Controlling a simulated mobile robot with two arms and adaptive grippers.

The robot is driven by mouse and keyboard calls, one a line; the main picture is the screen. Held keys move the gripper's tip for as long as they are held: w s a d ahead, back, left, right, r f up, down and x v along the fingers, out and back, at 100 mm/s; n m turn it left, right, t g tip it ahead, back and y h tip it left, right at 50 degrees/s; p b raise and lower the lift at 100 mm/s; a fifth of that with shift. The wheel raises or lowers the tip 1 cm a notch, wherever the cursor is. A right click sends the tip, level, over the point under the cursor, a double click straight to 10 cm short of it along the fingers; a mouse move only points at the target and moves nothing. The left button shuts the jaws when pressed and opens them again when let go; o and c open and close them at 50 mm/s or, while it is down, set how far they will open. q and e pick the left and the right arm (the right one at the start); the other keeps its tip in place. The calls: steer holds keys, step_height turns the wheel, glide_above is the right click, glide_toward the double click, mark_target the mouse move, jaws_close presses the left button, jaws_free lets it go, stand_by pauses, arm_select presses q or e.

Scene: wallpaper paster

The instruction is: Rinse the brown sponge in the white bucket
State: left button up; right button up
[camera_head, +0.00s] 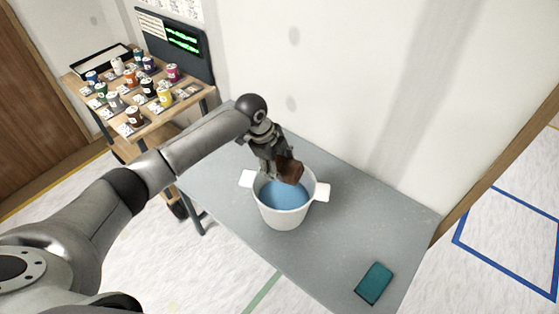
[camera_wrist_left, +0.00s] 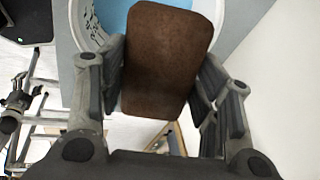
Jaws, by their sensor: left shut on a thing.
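The brown sponge (camera_head: 290,170) is held in my left gripper (camera_head: 272,158), over the mouth of the white bucket (camera_head: 283,217). In the left wrist view the sponge (camera_wrist_left: 165,60) fills the space between the two fingers of my left gripper (camera_wrist_left: 160,85), which are shut on its sides. The bucket stands upright on the grey table and holds blue water (camera_head: 284,196). The bucket rim also shows in the left wrist view (camera_wrist_left: 84,22), behind the sponge. The sponge appears above the water, though its far end is partly hard to judge.
The grey table (camera_head: 345,225) stands against a white wall. A teal block (camera_head: 374,283) lies near its front right corner. A wooden table (camera_head: 160,122) with several small paint cans stands at the back left. The table between bucket and teal block is clear.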

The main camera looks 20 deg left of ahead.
arm_select(q)
step_height(320, 180, down, 11)
steer(key=b, duration=0.5)
steer(key=shift+r+b, duration=0.2)
steer(key=shift+b, duration=0.2)
arm_select(e)
step_height(320, 180, down, 7)
steer(key=w, duration=0.1)
steer(key=shift+w+d, duration=0.2)
steer(key=shift+d, duration=0.1)
arm_select(q)
steer(key=shift+w, duration=0.1)
arm_select(e)
steer(key=shift+r, duration=0.1)
arm_select(q)
steer(key=shift+f, duration=0.15)
step_height(320, 180, down, 3)
steer(key=shift+r, duration=0.15)
arm_select(e)
steer(key=shift+a, duration=0.15)
stand_by(0.3)
